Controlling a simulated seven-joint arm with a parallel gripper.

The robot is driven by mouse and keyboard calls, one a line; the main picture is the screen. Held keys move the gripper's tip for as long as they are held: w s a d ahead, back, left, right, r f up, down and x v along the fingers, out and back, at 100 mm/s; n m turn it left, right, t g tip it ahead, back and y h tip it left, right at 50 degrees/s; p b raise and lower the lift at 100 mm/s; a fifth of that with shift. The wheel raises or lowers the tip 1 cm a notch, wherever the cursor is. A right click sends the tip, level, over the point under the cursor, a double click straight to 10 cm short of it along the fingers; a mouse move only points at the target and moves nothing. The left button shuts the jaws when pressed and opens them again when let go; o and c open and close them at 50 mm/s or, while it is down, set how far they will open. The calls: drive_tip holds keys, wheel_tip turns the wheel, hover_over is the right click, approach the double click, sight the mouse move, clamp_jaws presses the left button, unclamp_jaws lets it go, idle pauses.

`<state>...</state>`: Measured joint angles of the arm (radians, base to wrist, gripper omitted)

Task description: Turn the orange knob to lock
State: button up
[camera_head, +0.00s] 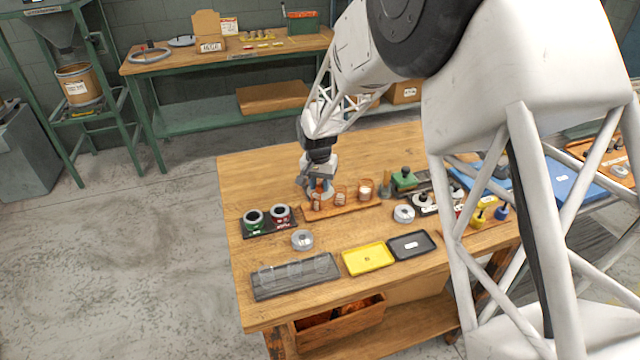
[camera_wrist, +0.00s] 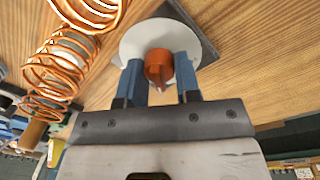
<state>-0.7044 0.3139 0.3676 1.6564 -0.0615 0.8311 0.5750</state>
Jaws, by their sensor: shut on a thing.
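The orange knob (camera_wrist: 158,68) sits in front of a round white disc (camera_wrist: 131,42) in the wrist view. The disc lies over a dark plate (camera_wrist: 193,22) on the wooden table. My gripper (camera_wrist: 159,80) has one blue finger on each side of the knob and is shut on it. A pointed tip of the knob faces the gripper's palm. In the head view my gripper (camera_head: 318,183) reaches down at the left end of the wooden coil rack, and the knob cannot be made out clearly there.
Copper coils (camera_wrist: 58,75) stand close left of my gripper in the wrist view, on the wooden rack (camera_head: 343,208).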

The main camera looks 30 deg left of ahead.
drive_tip(key=shift+f, duration=0.1)
idle(0.4)
drive_tip(key=o, duration=0.9)
drive_tip(key=shift+r, duration=0.2)
drive_tip(key=shift+a+r, duration=0.2)
drive_tip(key=shift+r, duration=3.55)
drive_tip(key=shift+d, duration=0.1)
